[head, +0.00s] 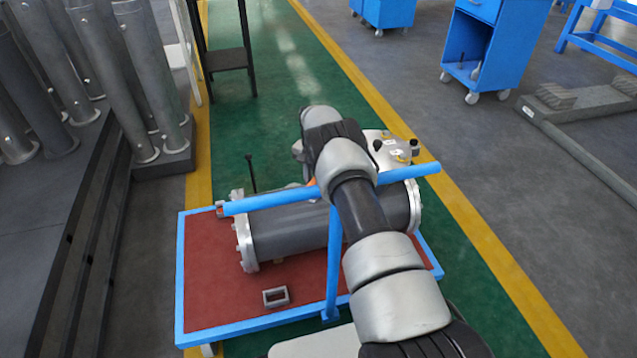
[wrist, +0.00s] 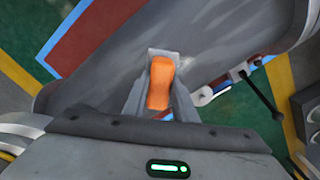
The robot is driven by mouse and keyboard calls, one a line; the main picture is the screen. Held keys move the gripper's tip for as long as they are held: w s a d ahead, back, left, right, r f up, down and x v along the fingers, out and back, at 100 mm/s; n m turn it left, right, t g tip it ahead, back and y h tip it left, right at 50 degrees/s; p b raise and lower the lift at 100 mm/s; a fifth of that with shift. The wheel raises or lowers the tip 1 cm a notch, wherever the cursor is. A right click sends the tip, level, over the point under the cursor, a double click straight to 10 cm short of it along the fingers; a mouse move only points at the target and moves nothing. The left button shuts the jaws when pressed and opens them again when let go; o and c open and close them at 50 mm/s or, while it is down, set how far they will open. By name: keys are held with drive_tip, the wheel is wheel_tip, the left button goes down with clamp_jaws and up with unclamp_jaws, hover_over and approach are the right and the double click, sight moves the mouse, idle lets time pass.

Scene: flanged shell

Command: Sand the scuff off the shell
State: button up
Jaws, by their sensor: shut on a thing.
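The shell (head: 290,232) is a dark grey cylinder with pale bolted flanges, lying on its side on a cart. Its grey surface fills the middle of the wrist view (wrist: 225,40). My gripper (wrist: 161,60) is shut on an orange block (wrist: 159,88), which lies over the shell. I cannot tell whether the block touches the surface. In the head view my arm hides the gripper, and only a sliver of orange shows beside it. I cannot clearly make out the scuff; the arm and gripper cover part of the shell.
The cart has a red top (head: 205,285) and blue rails; its blue upright and crossbar (head: 270,200) stand close to my arm. A small grey frame-like piece (head: 276,296) lies on the cart. Large grey tubes (head: 118,80) stand at left. Green floor runs behind the cart.

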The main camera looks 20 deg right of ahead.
drive_tip(key=shift+a, duration=3.3)
wheel_tip(320, 180, up, 6)
drive_tip(key=p, duration=0.1)
drive_tip(key=shift+p, duration=0.35)
drive_tip(key=shift+r, duration=0.1)
wheel_tip(320, 180, up, 3)
drive_tip(key=shift+f+p, duration=0.1)
drive_tip(key=shift+p, duration=0.2)
